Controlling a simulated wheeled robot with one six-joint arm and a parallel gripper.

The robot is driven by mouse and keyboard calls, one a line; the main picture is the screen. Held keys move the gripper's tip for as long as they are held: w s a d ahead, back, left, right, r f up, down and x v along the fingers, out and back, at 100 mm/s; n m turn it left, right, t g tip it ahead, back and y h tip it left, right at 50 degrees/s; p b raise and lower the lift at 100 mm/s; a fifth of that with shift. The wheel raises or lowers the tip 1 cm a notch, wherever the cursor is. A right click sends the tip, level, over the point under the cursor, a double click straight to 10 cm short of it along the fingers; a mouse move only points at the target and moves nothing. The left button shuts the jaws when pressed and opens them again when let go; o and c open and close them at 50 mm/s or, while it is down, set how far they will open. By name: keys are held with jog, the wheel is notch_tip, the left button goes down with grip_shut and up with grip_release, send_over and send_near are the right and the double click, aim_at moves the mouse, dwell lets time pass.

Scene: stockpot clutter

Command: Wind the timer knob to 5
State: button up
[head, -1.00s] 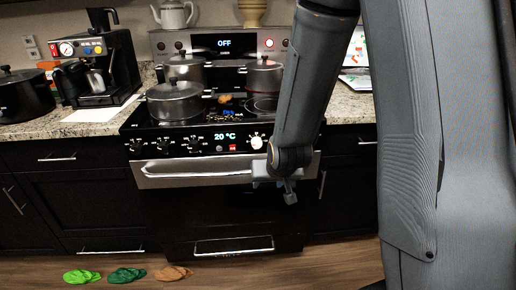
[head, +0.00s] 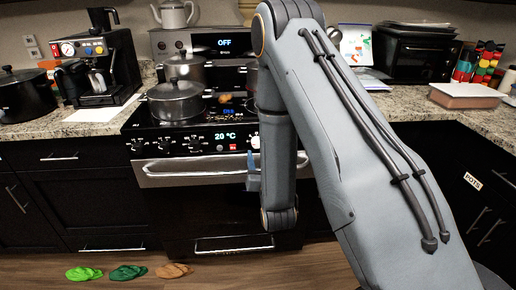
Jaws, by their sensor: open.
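The stove's front panel (head: 205,143) has a display reading 20 °C and a row of dark knobs (head: 164,144) to its left. A pale knob (head: 255,142) sits right of the display and a small red mark, partly covered by my arm; I take it for the timer knob, but its markings are too small to read. My gripper (head: 253,174) shows only in part, as a bluish piece at the left edge of my arm. It is just below the pale knob in the picture, in front of the oven door. It is open, and nothing shows in it.
The oven handle (head: 195,172) juts out below the panel. A lidded pot (head: 175,100) stands on the front left of the cooktop, with another pot (head: 184,68) behind. A coffee machine (head: 98,62) is on the left counter. Green and brown items lie on the floor.

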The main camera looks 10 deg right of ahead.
aim_at(256, 145)
jog(key=w, duration=0.4)
jog(key=w+p, duration=0.1)
jog(key=w, duration=0.1)
jog(key=shift+w+d, duration=0.25)
jog(key=shift+w, duration=0.05)
jog(key=c, duration=1)
jog(key=shift+c, duration=0.2)
jog(key=shift+m, duration=0.3)
jog(key=m+b, duration=0.1)
jog(key=m, duration=0.2)
jog(key=shift+a+m, duration=0.1)
jog(key=shift+m, duration=0.3)
jog(key=m+b, duration=0.1)
jog(key=m, duration=0.3)
jog(key=shift+t+b, duration=0.3)
jog(key=shift+b, duration=0.05)
jog(key=shift+m, duration=0.4)
